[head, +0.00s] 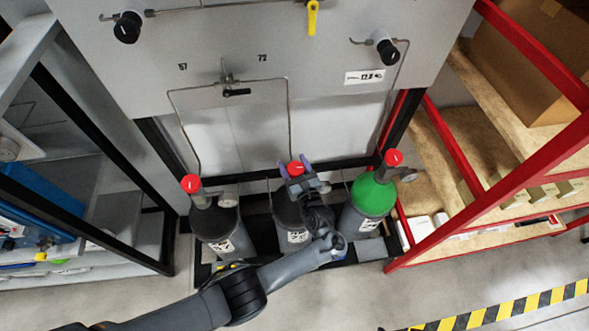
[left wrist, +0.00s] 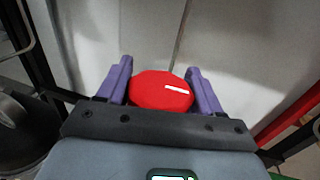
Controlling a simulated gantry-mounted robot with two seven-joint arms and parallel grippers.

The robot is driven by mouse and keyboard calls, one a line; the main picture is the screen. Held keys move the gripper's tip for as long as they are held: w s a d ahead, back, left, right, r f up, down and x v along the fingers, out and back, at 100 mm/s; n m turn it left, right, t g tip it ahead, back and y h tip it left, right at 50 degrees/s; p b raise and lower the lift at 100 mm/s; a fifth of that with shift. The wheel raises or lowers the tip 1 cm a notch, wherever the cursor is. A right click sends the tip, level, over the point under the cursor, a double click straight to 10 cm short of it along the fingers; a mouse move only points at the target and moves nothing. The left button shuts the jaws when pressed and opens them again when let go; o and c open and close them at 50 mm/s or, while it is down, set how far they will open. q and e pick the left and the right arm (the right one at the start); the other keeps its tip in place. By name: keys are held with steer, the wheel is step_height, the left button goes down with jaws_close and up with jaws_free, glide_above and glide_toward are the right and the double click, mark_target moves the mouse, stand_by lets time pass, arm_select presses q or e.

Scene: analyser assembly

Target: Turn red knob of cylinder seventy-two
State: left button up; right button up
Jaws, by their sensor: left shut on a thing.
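Three gas cylinders stand in a row under the wall panel. The middle cylinder (head: 290,214) is dark and stands below the label 72 (head: 262,58); my arm hides part of it. Its red knob (head: 296,167) is on top, and in the left wrist view it is a round red cap (left wrist: 161,91) with a white mark. My left gripper (head: 293,171) is at this knob, its purple fingers shut on the knob's two sides. My right gripper is not in view.
A dark cylinder with a red knob (head: 191,184) stands left, a green-topped cylinder (head: 372,196) right. A thin pipe (head: 289,110) runs up behind the middle one. A red-framed shelf (head: 470,215) stands right, and a dark-framed rack (head: 100,205) left.

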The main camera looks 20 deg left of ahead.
arm_select(q)
steer(key=shift+n+g+y+b, duration=0.3)
steer(key=shift+g+b, duration=0.05)
steer(key=shift+g, duration=0.05)
steer(key=o, duration=1)
steer(key=shift+c, duration=0.2)
steer(key=shift+r, duration=0.1)
